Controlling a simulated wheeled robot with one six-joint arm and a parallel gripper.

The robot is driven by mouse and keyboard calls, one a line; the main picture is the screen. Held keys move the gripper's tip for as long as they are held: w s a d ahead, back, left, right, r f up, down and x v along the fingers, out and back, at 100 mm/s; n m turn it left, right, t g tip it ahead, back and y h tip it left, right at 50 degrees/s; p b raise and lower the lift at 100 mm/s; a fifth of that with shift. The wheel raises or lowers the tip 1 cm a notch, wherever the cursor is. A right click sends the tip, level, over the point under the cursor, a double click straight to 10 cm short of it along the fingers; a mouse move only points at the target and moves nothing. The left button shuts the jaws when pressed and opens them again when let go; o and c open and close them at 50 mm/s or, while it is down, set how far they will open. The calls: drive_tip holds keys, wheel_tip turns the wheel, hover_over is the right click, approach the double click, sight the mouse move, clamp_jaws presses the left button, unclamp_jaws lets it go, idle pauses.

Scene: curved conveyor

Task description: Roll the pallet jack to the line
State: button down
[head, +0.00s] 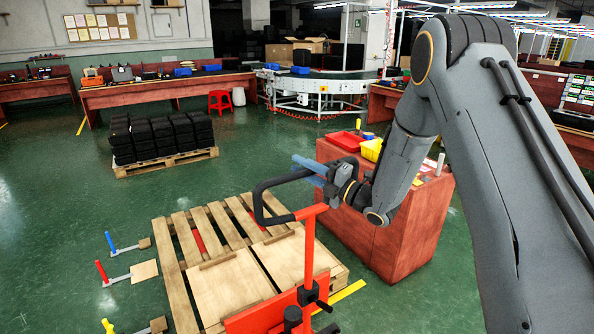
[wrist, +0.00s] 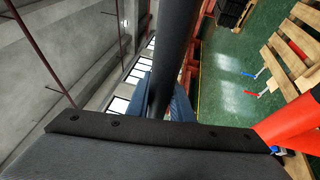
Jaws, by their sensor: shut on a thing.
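The red pallet jack (head: 308,250) stands in the near middle of the head view, with its black loop handle (head: 262,200) raised. My gripper (head: 308,169), with blue fingers, is shut on the upper bar of that handle. In the wrist view the dark bar (wrist: 175,50) runs between the fingers (wrist: 161,102). A wooden pallet (head: 185,240) lies in front of the jack, with flat boards on it. The jack's forks are mostly hidden, though red strips show between the slats. The curved conveyor line (head: 318,86) stands at the back, right of centre.
A red cabinet (head: 400,240) with trays on top stands close to the right of the pallet. Black crates (head: 160,135) sit on another pallet at the left. A red stool (head: 220,101) is near the workbenches. Small stands (head: 112,272) with coloured posts lie at left. Green floor between is clear.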

drive_tip(key=shift+s+d+r, duration=0.1)
drive_tip(key=shift+s+d, duration=0.1)
drive_tip(key=shift+d, duration=0.05)
drive_tip(key=c, duration=1.6)
unclamp_jaws()
drive_tip(key=shift+w+a, duration=0.1)
drive_tip(key=shift+a, duration=0.15)
drive_tip(key=shift+o, duration=0.2)
drive_tip(key=shift+d, duration=0.1)
drive_tip(key=b+v, duration=0.3)
drive_tip(key=v, duration=0.4)
drive_tip(key=shift+s+d, duration=0.25)
drive_tip(key=shift+d, duration=0.05)
drive_tip(key=shift+f, duration=0.2)
